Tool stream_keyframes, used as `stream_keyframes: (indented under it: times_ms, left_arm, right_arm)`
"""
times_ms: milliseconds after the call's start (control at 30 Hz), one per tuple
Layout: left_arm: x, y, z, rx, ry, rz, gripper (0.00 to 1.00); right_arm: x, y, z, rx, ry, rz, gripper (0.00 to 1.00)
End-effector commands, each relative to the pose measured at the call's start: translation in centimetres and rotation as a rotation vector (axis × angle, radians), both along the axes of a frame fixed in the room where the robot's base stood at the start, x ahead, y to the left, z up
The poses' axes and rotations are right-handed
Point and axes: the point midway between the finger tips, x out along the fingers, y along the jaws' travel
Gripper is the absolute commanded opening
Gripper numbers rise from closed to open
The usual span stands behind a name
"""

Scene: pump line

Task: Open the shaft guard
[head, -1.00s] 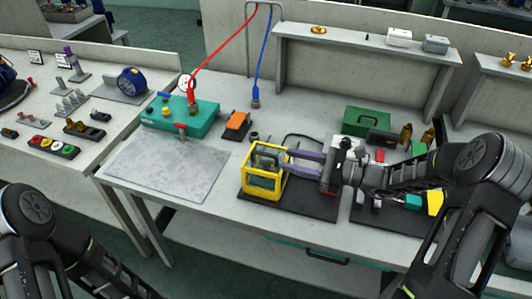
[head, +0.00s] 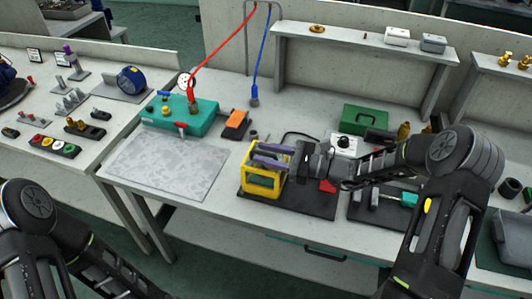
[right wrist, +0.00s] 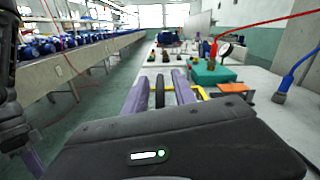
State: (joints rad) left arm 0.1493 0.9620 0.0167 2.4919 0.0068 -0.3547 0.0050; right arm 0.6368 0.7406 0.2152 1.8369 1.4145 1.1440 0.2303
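The yellow-framed shaft guard (head: 248,178) stands on a dark base plate (head: 310,205) on the middle bench, and it looks closed. Its yellow edge (right wrist: 203,92) shows in the right wrist view. My right gripper (head: 267,154) reaches over the guard's top from the right. Its two purple fingers are apart. In the right wrist view the right gripper (right wrist: 160,85) has a dark narrow piece between its fingers, with gaps visible on both sides. The guard's inside is mostly hidden. My left arm is at the lower left, with its gripper out of view.
An orange-topped block (head: 235,124) is near the guard. A green box (head: 365,117) and a white dial box (head: 345,143) stand behind my right arm. A grey mat (head: 165,168) lies clear at left.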

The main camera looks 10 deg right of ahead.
Motion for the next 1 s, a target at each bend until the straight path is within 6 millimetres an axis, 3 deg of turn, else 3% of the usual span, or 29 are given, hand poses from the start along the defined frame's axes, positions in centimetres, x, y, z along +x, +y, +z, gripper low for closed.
stream_keyframes:
  times_ms: [400,1000]
  left_arm:
    - [0.0,-0.01,0.0,0.0,0.0,0.0,0.0]
    - [0.0,-0.01,0.01,0.0,0.0,0.0,0.0]
  right_arm:
    - [-0.01,-0.03,0.01,0.0,0.0,0.0,0.0]
    - [0.0,-0.05,0.04,-0.001,-0.002,0.0,0.0]
